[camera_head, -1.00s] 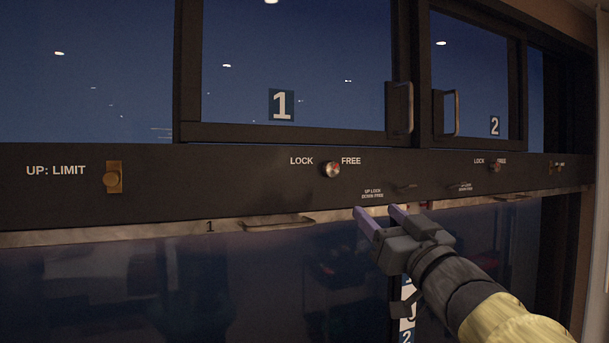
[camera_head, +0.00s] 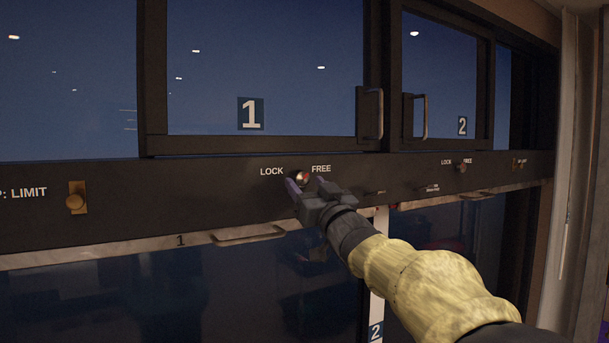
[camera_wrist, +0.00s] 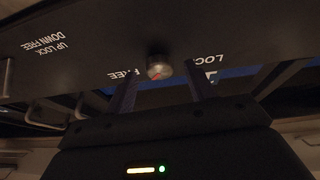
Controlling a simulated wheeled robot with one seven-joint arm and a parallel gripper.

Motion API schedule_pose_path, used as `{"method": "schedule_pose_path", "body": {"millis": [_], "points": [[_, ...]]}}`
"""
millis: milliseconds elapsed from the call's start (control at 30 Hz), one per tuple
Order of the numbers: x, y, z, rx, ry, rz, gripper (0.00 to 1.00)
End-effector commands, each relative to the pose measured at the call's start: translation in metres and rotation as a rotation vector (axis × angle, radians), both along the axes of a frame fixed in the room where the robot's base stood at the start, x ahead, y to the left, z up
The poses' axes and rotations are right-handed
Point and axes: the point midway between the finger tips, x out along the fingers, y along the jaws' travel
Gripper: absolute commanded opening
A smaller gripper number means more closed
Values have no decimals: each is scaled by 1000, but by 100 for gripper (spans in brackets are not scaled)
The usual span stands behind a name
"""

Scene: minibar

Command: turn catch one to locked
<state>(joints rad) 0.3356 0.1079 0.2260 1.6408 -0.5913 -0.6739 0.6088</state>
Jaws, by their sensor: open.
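Catch one is a small round metal knob (camera_head: 302,178) with a red mark, on the dark rail under window 1 (camera_head: 250,113). It sits between the words LOCK and FREE. In the head view its red mark is toward the upper right, on the FREE side. My gripper (camera_head: 305,184) is open, its purple fingertips just below and in front of the knob. In the wrist view the knob (camera_wrist: 159,67) shows between and beyond the two fingers (camera_wrist: 160,92), and I see no finger closed on it. Any contact cannot be told.
A second knob (camera_head: 461,168) with the same labels is on the rail to the right. A brass limit latch (camera_head: 76,198) is at the left. A lower pull handle (camera_head: 248,235) and upper window handles (camera_head: 371,113) stick out nearby.

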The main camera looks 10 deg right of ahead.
Motion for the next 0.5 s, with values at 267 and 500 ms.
{"method": "schedule_pose_path", "body": {"millis": [267, 500], "points": [[10, 3, 5, 0, -1, 0, 55], [10, 3, 4, 0, -1, 0, 35]]}}
